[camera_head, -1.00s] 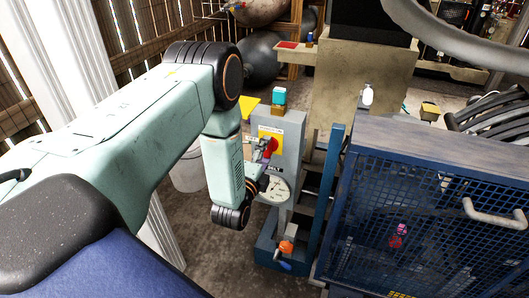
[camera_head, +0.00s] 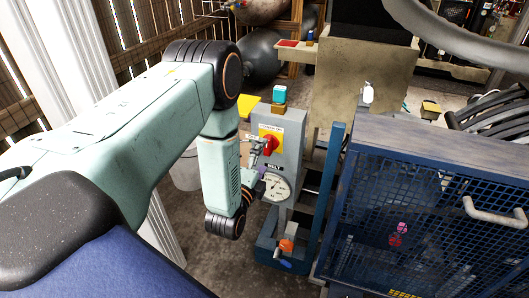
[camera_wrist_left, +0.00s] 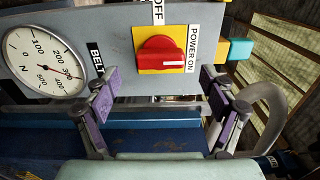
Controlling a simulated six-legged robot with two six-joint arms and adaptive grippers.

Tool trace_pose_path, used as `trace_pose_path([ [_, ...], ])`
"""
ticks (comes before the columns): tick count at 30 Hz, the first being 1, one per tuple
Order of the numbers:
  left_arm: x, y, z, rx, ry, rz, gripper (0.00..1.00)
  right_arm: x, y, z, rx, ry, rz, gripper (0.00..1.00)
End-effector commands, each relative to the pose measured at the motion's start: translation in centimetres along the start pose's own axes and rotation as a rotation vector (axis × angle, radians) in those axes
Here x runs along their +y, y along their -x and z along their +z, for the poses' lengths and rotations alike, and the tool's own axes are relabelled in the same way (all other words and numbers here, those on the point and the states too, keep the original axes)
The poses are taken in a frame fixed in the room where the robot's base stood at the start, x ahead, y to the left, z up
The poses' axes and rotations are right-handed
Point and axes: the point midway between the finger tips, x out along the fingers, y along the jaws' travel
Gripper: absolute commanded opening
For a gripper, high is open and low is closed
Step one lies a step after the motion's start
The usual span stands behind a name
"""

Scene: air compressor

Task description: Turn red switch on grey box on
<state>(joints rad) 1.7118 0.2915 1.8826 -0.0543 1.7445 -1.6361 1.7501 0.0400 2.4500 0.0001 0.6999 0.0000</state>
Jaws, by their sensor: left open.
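The red rotary switch (camera_head: 270,144) sits on a yellow plate on the front of the grey box (camera_head: 291,130). In the left wrist view the red switch (camera_wrist_left: 161,51) has its bar lying across the picture. A white mark on the bar's right part lies toward the "POWER ON" label (camera_wrist_left: 192,48); the "OFF" label (camera_wrist_left: 158,11) is above. My left gripper (camera_head: 259,158) is beside the box front. In its wrist view the open fingers (camera_wrist_left: 160,83) stand left and right, just below the switch, with nothing between them. My right gripper is out of view.
A round pressure gauge (camera_head: 275,187) is just below the switch. A blue mesh cage (camera_head: 420,215) stands right of the box. A valve with an orange handle (camera_head: 287,245) is low in front. A bucket (camera_head: 186,172) stands behind my left arm.

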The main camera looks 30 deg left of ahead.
Motion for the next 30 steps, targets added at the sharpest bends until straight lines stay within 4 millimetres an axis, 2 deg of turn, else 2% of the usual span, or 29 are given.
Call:
trace_pose_path([
  [6, 0.1, 3.4, 0.0, 0.0, 0.0, 0.003, 0.83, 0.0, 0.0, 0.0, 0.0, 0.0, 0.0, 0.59],
  [12, 0.1, 4.6, 0.0, 0.0, 0.0, 0.002, 0.83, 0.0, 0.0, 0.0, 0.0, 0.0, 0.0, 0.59],
  [23, 0.0, 4.3, 0.0, 0.0, 0.0, 0.0, 0.83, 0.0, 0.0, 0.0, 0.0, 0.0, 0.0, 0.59],
  [30, -0.1, 1.3, 0.0, -0.001, 0.0, -0.006, 0.83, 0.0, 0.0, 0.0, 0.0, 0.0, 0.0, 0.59],
])
